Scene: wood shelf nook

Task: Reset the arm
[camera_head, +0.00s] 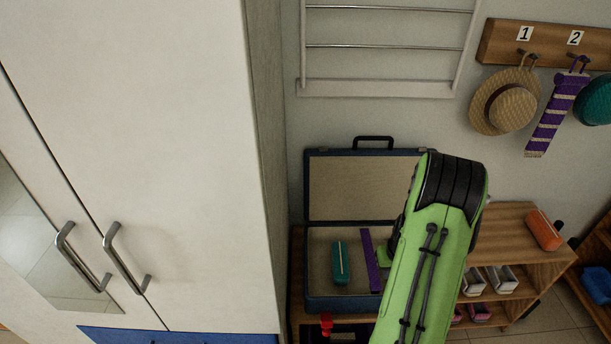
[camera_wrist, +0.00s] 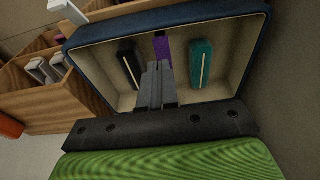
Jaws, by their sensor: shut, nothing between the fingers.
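My arm (camera_head: 425,255) is green with a black joint and stretches up from the bottom of the head view, in front of the suitcase. My gripper (camera_wrist: 155,82) is shut and empty in the wrist view. Its fingers point at the inside of the open blue suitcase (camera_head: 307,250), which also shows in the wrist view (camera_wrist: 200,17). I cannot tell whether the fingertips touch anything in it. In the head view the arm hides the suitcase's right part and most of my gripper.
The suitcase holds a teal item (camera_head: 340,262), a purple item (camera_head: 370,258) and a dark item (camera_wrist: 130,62). It sits on a wooden shoe bench (camera_head: 510,222). A white wardrobe (camera_head: 150,130) stands at left. A hat (camera_head: 503,102) and scarf (camera_head: 552,118) hang on hooks at right.

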